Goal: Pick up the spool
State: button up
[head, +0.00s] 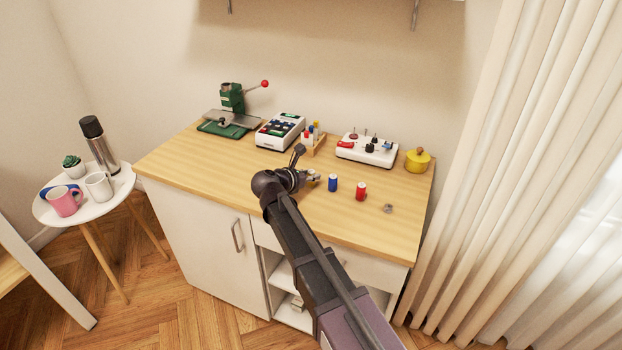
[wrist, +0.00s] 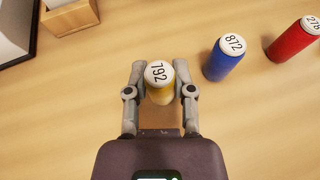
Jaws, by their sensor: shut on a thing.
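A yellow spool with a white top marked 792 (wrist: 158,76) stands between the two fingers of my gripper (wrist: 160,90) in the wrist view. The fingers are shut on its sides. Whether it is off the cabinet top cannot be told. In the head view my gripper (head: 308,178) is over the front middle of the cabinet, and my arm hides much of it. A blue spool marked 872 (wrist: 224,60) stands to the right, apart from my gripper. A red spool marked 278 (wrist: 295,40) stands farther right. The blue spool (head: 333,183) and red spool (head: 361,191) also show in the head view.
On the wooden cabinet top (head: 190,160) stand a green press (head: 232,105), a white keyed device (head: 280,130), a small wooden rack (head: 314,142), a white control box (head: 367,149) and a yellow pot (head: 417,160). A small metal piece (head: 388,208) lies right. The left part of the top is clear.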

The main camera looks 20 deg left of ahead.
jog(key=shift+r, duration=0.15)
notch_tip(320, 180, up, 2)
jog(key=shift+p, duration=1.15)
jog(key=shift+r+p, duration=0.8)
jog(key=shift+p, duration=0.05)
jog(key=s, duration=1)
jog(key=s+r+p, duration=0.1)
jog(key=s, duration=0.5)
